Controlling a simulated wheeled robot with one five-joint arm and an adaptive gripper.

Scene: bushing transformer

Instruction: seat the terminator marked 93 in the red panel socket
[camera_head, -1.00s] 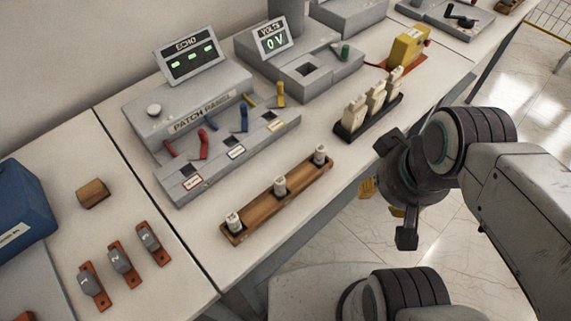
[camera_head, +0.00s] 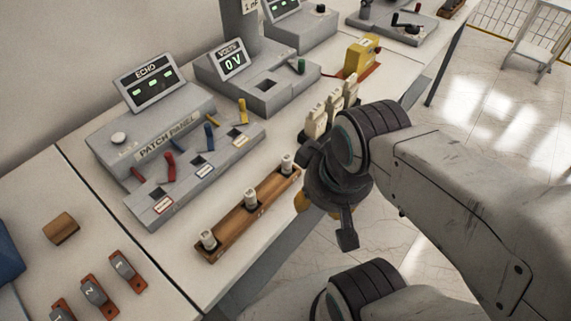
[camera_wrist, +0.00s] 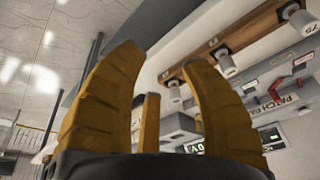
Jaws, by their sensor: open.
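Three pale terminators stand upright in a wooden rack (camera_head: 228,236): a near-left one (camera_head: 208,240), a middle one (camera_head: 251,198) and a far-right one (camera_head: 286,164). In the wrist view one terminator (camera_wrist: 300,17) seems marked 75; I cannot read a 93 on any. The grey patch panel (camera_head: 178,140) has a dark square socket (camera_head: 158,193) above a red-edged label, with no terminator in it. My gripper (camera_wrist: 163,58) is open and empty, its yellow fingers beside the rack. In the head view my wrist mostly hides my gripper (camera_head: 303,201), just right of the rack's far end.
Coloured levers (camera_head: 170,165) rise behind the panel sockets. A meter box (camera_head: 262,80) reads 0 V. Numbered grey-and-red pieces (camera_head: 94,290) and a wooden block (camera_head: 61,228) lie at left. Bench between rack and panel is clear.

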